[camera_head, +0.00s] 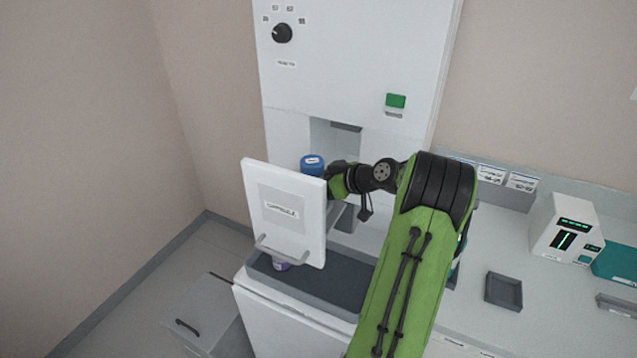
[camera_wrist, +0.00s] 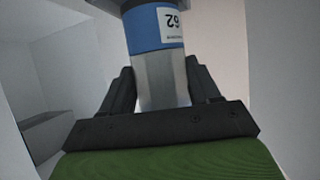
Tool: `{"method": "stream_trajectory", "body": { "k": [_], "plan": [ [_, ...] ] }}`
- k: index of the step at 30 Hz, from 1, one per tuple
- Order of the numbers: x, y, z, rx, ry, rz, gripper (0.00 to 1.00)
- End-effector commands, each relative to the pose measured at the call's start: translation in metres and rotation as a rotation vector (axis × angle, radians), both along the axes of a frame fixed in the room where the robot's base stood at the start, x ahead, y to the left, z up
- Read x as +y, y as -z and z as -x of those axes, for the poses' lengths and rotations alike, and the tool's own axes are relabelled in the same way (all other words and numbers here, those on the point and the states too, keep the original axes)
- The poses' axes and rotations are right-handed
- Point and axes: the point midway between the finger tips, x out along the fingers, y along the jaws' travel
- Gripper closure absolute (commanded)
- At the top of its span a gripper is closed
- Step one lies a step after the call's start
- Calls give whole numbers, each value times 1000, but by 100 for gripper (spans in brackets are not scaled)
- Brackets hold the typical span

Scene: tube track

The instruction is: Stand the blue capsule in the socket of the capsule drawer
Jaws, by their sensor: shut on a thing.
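The blue capsule (camera_head: 312,163) shows its blue top with a white label above the edge of the capsule drawer's front in the head view. In the wrist view the capsule (camera_wrist: 150,35) has a blue band, a white label and a grey metallic body between the two fingers. My gripper (camera_wrist: 163,85) is shut on it. In the head view the gripper is largely hidden behind the drawer front. The capsule drawer (camera_head: 285,215) has a white front with a label and a handle. Its socket is hidden, so I cannot tell whether the capsule touches it.
The tall white cabinet (camera_head: 350,60) has a black dial (camera_head: 282,33) and a green button (camera_head: 396,101). A dark mat (camera_head: 335,290) lies below the drawer, with a purple-and-white object (camera_head: 281,266) on it. A small dark tray (camera_head: 503,291) and a white device (camera_head: 562,228) stand on the right counter.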

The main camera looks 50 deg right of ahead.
Motion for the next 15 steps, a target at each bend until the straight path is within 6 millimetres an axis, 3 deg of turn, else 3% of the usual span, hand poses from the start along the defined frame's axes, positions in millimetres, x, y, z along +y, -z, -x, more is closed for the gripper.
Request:
{"method": "stream_trajectory", "body": {
  "k": [15],
  "plan": [
    [0, 15, 0, -1, 0, 1, 81]
  ]
}}
